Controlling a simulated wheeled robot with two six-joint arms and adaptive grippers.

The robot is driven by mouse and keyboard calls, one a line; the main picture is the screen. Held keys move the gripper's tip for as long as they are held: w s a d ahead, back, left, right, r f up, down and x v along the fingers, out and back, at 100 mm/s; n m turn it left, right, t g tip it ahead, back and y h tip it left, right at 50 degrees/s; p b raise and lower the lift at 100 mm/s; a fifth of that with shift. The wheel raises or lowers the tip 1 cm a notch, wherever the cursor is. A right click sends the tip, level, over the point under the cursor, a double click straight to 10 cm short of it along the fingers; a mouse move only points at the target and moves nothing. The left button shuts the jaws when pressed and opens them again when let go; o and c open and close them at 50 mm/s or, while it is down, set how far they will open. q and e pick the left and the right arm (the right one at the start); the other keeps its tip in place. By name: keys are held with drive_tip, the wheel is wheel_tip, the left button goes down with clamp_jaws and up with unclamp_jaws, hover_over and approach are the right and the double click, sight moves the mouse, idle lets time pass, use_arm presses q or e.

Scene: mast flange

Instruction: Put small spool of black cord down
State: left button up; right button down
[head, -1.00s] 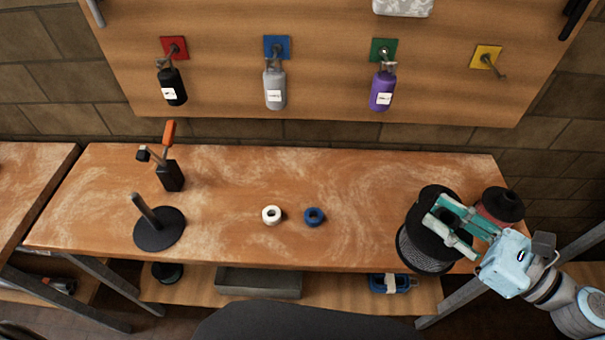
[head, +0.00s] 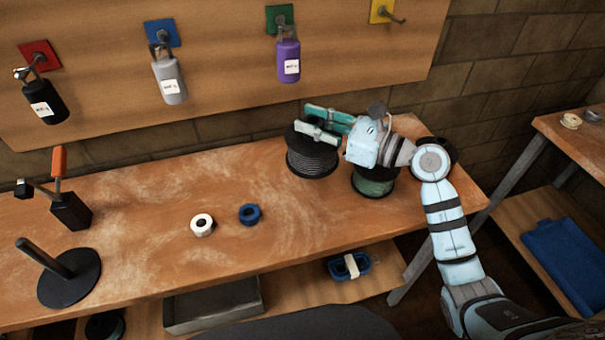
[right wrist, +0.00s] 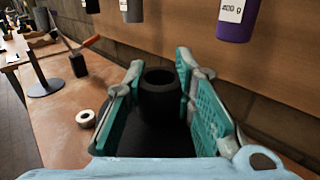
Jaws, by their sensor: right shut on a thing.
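The small spool of black cord (head: 312,160) has black flanges and dark grey winding. It is over the back part of the wooden bench, right of its middle, and looks upright. I cannot tell whether its base touches the bench top. My right gripper (head: 318,122) is at the top of the spool and shut on it. In the right wrist view, the gripper's teal fingers (right wrist: 165,100) are on both sides of the spool's black hub (right wrist: 160,97). The fingers and arm hide part of its top. My left gripper is not in view.
A green spool (head: 374,183) stands close to the right, partly under my arm. White (head: 202,225) and blue (head: 249,214) tape rolls lie on the bench (head: 150,215). A black stand with a post (head: 68,277) is at left. Bottles hang on the board behind. Bench between is clear.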

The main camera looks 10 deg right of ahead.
wheel_tip(320, 180, down, 13)
drive_tip(key=b, duration=0.3)
drive_tip(key=shift+w+a+f, duration=0.1)
drive_tip(key=shift+f, duration=0.15)
drive_tip(key=c, duration=1.3)
unclamp_jaws()
drive_tip(key=shift+c, duration=0.2)
